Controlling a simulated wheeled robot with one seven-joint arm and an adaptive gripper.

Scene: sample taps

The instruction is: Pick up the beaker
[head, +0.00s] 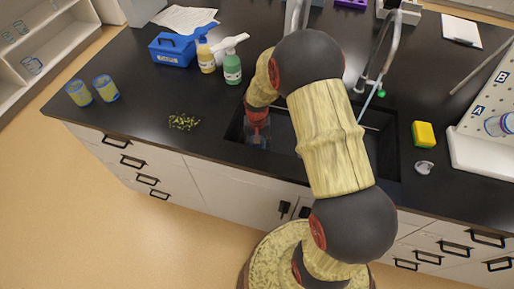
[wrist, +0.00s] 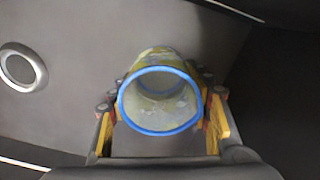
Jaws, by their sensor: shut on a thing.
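A clear beaker with a blue rim (wrist: 160,131) fills the middle of the wrist view, its open mouth towards the camera. My gripper (wrist: 163,98) is shut on it, one finger on each side of its wall. In the head view my gripper (head: 257,127) reaches down into the left part of the dark sink (head: 284,139). Only a small bluish part of the beaker (head: 259,144) shows below it there. Whether the beaker touches the sink floor I cannot tell.
Two yellowish beakers (head: 92,91), green bits (head: 184,122), a blue box (head: 172,50) and two bottles (head: 232,69) stand left of the sink. Taps (head: 387,50) rise behind it. A yellow sponge (head: 424,134) and a pegboard (head: 486,105) are right. The sink drain (wrist: 20,67) shows beside the beaker.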

